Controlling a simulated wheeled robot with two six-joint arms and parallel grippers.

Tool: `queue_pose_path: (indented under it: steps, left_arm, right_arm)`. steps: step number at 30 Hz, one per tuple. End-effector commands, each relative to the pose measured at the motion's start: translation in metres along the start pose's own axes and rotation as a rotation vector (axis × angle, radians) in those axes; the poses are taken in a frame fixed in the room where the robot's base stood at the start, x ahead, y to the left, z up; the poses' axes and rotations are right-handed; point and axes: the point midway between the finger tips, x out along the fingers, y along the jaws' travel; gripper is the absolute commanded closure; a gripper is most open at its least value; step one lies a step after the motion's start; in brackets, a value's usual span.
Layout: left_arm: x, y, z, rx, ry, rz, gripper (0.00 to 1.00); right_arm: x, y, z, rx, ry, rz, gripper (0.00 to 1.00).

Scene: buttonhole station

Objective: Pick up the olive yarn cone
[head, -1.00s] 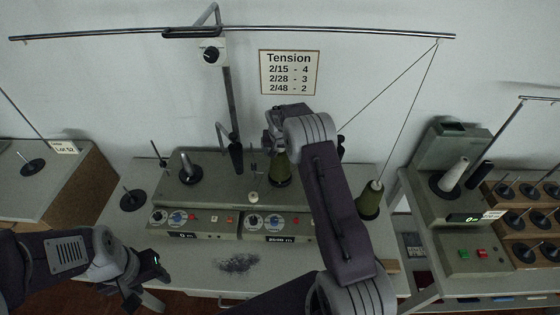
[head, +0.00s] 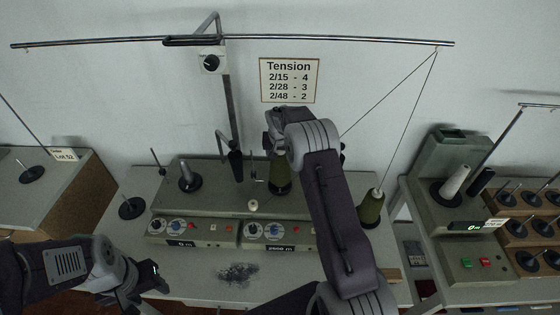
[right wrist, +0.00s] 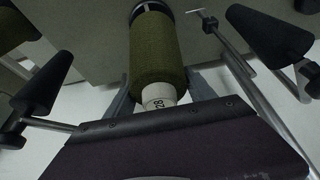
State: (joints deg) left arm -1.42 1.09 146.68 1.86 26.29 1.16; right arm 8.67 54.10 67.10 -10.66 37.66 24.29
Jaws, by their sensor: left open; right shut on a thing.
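An olive yarn cone (head: 280,174) stands upright at the back of the middle machine, partly hidden by my right arm in the head view. In the right wrist view the olive cone (right wrist: 158,55) shows its green wound body, dark base and pale tip marked 28. My right gripper (head: 277,150) is above it, shut on its pale tip, with a finger on each side. A second olive cone (head: 371,208) stands at the right end of the machine table. My left gripper (head: 150,288) is open and empty at the lower left, away from the cones.
The two-panel machine (head: 215,205) has dials and empty spindles. A tension sign (head: 289,81) hangs behind. A long rod (head: 340,38) crosses above, with threads running down at right. A grey machine with a white cone (head: 455,181) and a spindle rack (head: 525,225) stand right.

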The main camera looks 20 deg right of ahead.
Motion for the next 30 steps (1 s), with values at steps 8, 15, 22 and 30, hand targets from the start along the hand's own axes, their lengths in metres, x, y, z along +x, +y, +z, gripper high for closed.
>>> queue_pose_path:
  steps: [8,15,22,30]
  left_arm:
    - [0.012,0.0,0.001,0.0,0.0,0.0,0.49]
    - [0.009,0.0,0.001,0.0,0.0,0.0,0.49]
    - [0.004,0.0,0.0,0.0,0.0,0.0,0.49]
    - [0.005,0.0,0.001,0.0,0.0,0.0,0.49]
  right_arm:
    - [-0.062,-0.001,-0.027,0.002,0.007,-0.002,1.0]
    - [-0.116,0.0,-0.049,0.001,0.005,-0.002,1.0]
    - [-0.142,0.0,-0.059,0.001,0.002,-0.001,1.0]
    - [-0.144,0.0,-0.059,0.001,0.0,0.0,1.0]
